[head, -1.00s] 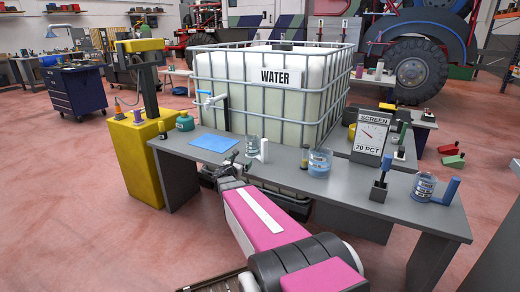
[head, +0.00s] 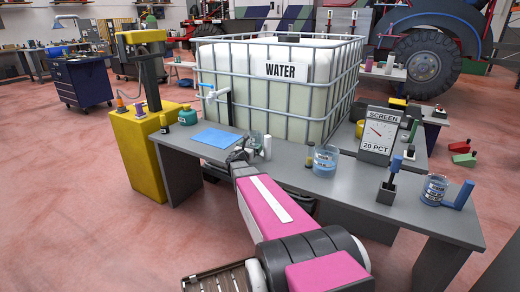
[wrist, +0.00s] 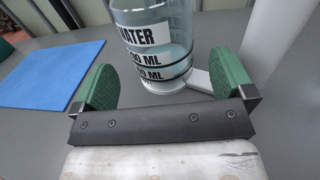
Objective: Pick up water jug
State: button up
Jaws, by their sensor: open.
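The water jug is a clear beaker with black-on-white WATER and ML labels (wrist: 150,35) and a white upright handle at its right. In the head view the jug (head: 256,138) stands on the grey bench, partly hidden by my gripper (head: 242,152). In the wrist view my gripper (wrist: 166,80) is open, with a green pad on each side. The handle's white link lies near the right pad. My gripper holds nothing.
A blue mat (head: 216,138) lies left of the jug on the bench (head: 330,190). A second beaker with blue liquid (head: 326,160) stands to the right. A caged water tank (head: 275,90) is behind. A 20 PCT screen (head: 379,132) and a blue-handled beaker (head: 434,189) are farther right.

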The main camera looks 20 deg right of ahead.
jog(key=x, duration=0.5)
jog(key=shift+f, duration=0.2)
jog(key=c, duration=1.1)
jog(key=shift+r, duration=2.2)
jog(key=s+a+r, duration=0.2)
jog(key=a+r, duration=0.4)
jog(key=a, duration=0.5)
jog(key=m+g+h, duration=0.4)
jog(key=g, duration=0.2)
send_over(257, 146)
notch_tip(257, 146, down, 3)
jog(key=shift+s+f, duration=0.2)
jog(key=shift+f, duration=1.35)
jog(key=shift+s+f, duration=0.15)
jog(key=shift+f, duration=1.4)
jog(key=shift+f, duration=0.55)
jog(key=o, duration=1.1)
